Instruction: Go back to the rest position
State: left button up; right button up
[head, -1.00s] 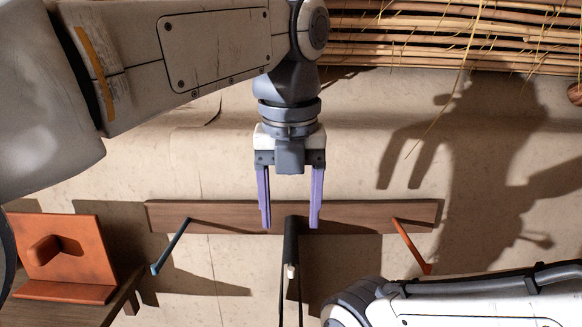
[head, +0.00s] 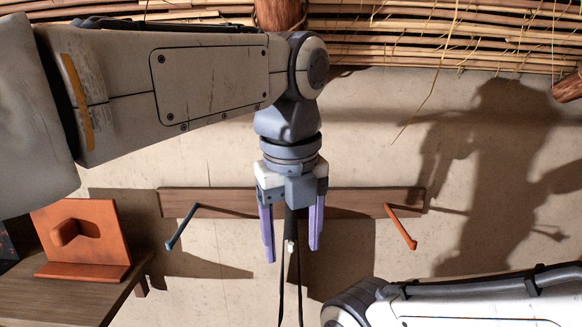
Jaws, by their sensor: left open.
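My left gripper (head: 292,240) hangs from the arm that comes in from the upper left. Its two purple fingers point down and are apart. It is in front of the wooden peg rail (head: 350,199) on the wall. A dark strap or cord (head: 291,265) hangs at the rail's middle and shows between the fingers; I cannot tell whether they touch it, and its top is hidden behind the gripper. My right arm (head: 460,300) shows at the lower right, but its gripper is out of view.
The rail has a blue peg (head: 182,226) at left and an orange peg (head: 401,227) at right. An orange stand with a knob (head: 100,235) sits on a wooden table (head: 60,295) at the lower left. Bundled reeds (head: 420,30) run along the top. The wall at right is bare.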

pick_arm(q)
jog(key=s+a+f+n+b, duration=0.1)
jog(key=s+f+n, duration=0.3)
jog(key=f+n, duration=0.4)
jog(key=s+a+f+n+g+b, duration=0.1)
jog(key=s+a+f+n, duration=0.1)
jog(key=s+f+n, duration=0.3)
jog(key=s+a+f+n+b, duration=0.1)
jog(key=s+f+n, duration=0.4)
jog(key=f+n, duration=0.6)
jog(key=shift+a+f+n+h, duration=0.4)
jog(key=shift+a, duration=0.1)
